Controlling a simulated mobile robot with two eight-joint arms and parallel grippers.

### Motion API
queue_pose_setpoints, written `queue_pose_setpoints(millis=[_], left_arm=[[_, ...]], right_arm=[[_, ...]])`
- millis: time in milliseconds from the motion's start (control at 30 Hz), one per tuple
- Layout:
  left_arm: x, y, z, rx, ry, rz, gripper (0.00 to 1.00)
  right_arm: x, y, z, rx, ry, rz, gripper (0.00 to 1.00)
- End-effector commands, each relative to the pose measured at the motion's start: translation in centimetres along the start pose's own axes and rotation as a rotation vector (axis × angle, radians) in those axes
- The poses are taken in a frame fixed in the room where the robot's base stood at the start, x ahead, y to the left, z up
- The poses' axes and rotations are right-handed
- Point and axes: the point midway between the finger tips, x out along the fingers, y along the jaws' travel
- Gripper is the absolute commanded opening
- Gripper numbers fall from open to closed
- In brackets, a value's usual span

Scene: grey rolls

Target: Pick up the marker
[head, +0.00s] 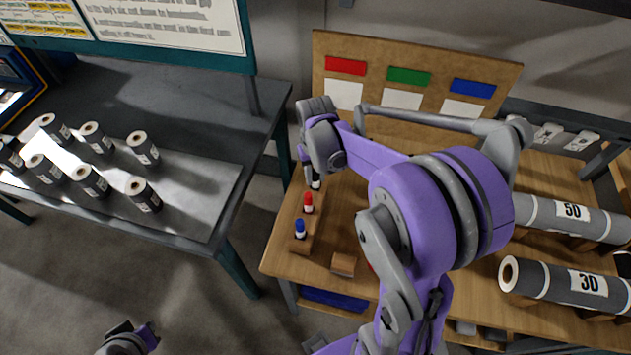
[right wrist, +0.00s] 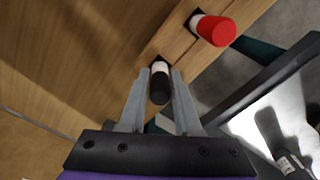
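A black-capped marker with a white body (right wrist: 159,88) stands in a wooden holder (head: 313,238) on the table; in the head view only its white part (head: 316,184) shows under my gripper. My right gripper (right wrist: 160,98) is open, with its fingers on either side of the black marker and narrow gaps showing. It also shows in the head view (head: 308,178), its fingertips mostly hidden. A red marker (head: 308,203) and a blue marker (head: 300,229) stand in the same holder. The red one (right wrist: 214,30) shows in the right wrist view. My left gripper (head: 130,342) is partly cut off at the bottom.
A board (head: 415,62) with red, green and blue labels stands at the table's back. Large grey rolls numbered 50 (head: 565,216) and 30 (head: 572,285) lie at right. A small wooden block (head: 343,264) is near the front edge. Several small rolls stand on a dark left table (head: 215,130).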

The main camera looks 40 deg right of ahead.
Motion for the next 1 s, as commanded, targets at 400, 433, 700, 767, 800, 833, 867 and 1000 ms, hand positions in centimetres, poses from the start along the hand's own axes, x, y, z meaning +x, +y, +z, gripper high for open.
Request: queue_pose_setpoints(millis=[400, 433, 700, 767, 800, 833, 867, 1000], left_arm=[[0.0, 0.0, 0.0, 0.000, 0.000, 0.000, 0.00], [0.0, 0.0, 0.0, 0.000, 0.000, 0.000, 0.00], [-0.1, 0.0, -0.2, 0.000, 0.002, 0.000, 0.00], [-0.2, 0.0, -0.2, 0.000, 0.002, 0.000, 0.00], [-0.2, 0.0, -0.3, 0.000, 0.003, 0.000, 0.00], [-0.2, 0.0, -0.3, 0.000, 0.003, 0.000, 0.00], [-0.3, 0.0, -0.4, 0.000, 0.003, 0.000, 0.00], [-0.4, 0.0, -0.5, 0.000, 0.005, 0.000, 0.00]], right_arm=[[0.0, 0.0, 0.0, 0.000, 0.000, 0.000, 0.00], [0.0, 0.0, 0.0, 0.000, 0.000, 0.000, 0.00], [-1.7, 0.0, 0.0, 0.000, 0.000, 0.000, 0.00], [-2.5, 0.0, 0.0, 0.000, 0.000, 0.000, 0.00], [-3.1, 0.0, 0.0, 0.000, 0.000, 0.000, 0.00], [-3.5, 0.0, 0.0, 0.000, 0.000, 0.000, 0.00], [-4.0, 0.0, 0.0, 0.000, 0.000, 0.000, 0.00], [-6.2, 0.0, 0.0, 0.000, 0.000, 0.000, 0.00]])
